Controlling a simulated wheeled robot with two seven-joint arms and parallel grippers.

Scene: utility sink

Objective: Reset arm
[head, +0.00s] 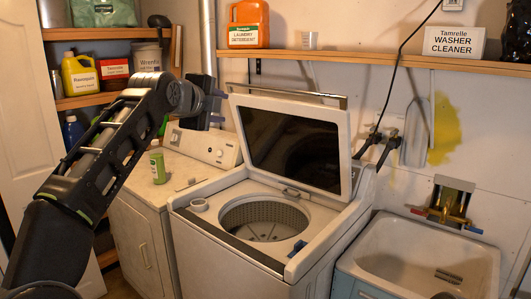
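My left arm (92,165) comes in from the lower left and rises toward the shelf side, bent at the top. My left gripper (220,106) is at the arm's end, raised in front of the wall and left of the open washer lid (289,140). Its two fingers stand apart with nothing seen between them, so it looks open and empty. It appears in the picture above the white machine with the green can, touching nothing that I can see. My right gripper is not in view.
A top-loading washer (190,217) stands in the middle with its lid up. A green can (157,167) stands on the white machine to its left. A sink (376,254) with a brass faucet is at right. Shelves (93,101) hold several containers; an orange detergent jug (249,24) sits on the wall shelf.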

